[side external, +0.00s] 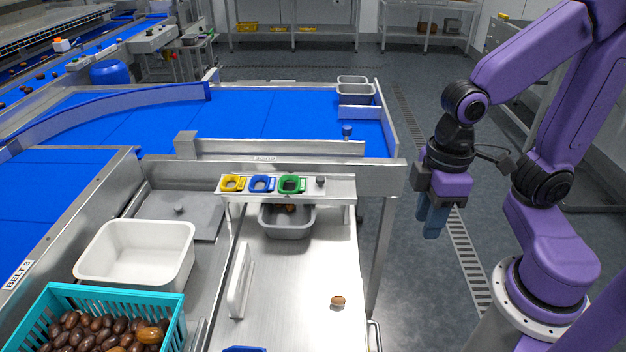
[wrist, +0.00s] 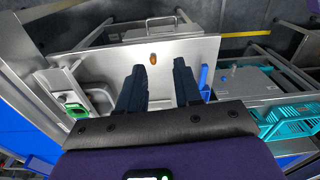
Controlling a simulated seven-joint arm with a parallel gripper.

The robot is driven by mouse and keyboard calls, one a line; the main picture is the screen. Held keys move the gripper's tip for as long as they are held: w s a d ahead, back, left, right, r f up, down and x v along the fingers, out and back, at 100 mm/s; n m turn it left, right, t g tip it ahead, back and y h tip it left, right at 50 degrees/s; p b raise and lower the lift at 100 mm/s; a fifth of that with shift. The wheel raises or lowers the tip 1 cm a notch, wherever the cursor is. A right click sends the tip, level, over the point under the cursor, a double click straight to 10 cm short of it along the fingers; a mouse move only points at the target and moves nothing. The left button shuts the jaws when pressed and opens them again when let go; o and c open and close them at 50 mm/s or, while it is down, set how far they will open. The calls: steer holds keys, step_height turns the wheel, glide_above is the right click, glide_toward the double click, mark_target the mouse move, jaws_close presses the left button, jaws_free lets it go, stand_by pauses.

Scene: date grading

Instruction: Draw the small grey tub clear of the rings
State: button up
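The small grey tub (side external: 287,231) stands on the steel bench under a raised ledge that carries yellow (side external: 232,183), blue (side external: 262,184) and green (side external: 291,184) rings. Its front part sticks out from beneath the ledge, and its back is hidden. Something brown, likely a date, lies in it. My gripper (side external: 432,218) hangs in the air right of the bench, well away from the tub. Its two fingers are apart and empty in the wrist view (wrist: 158,90).
A single date (side external: 338,300) lies on the bench front. A white upright board (side external: 240,281) stands left of the tub. Further left are a white bin (side external: 136,253) and a teal crate (side external: 170,306) of dates. Bare bench lies in front of the tub.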

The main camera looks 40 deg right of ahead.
steer(key=w+d+f+m, duration=0.1)
steer(key=w+f+m, duration=0.2)
steer(key=w+m, duration=0.3)
steer(key=w+d+f+m, duration=0.2)
steer(key=w+m, duration=0.4)
steer(key=w, duration=0.8)
steer(key=w+d+f+m, duration=0.1)
steer(key=w+f+m, duration=0.3)
steer(key=w+m, duration=0.3)
steer(key=w, duration=0.3)
steer(key=shift+w+d+f+t+y, duration=0.15)
steer(key=shift+t+y, duration=0.15)
steer(key=shift+t, duration=0.1)
steer(key=shift+f, duration=0.1)
steer(key=f, duration=0.5)
steer(key=w+a+f, duration=0.1)
steer(key=f, duration=1.1)
steer(key=shift+w+a, duration=0.25)
steer(key=shift+a, duration=0.05)
jaws_close()
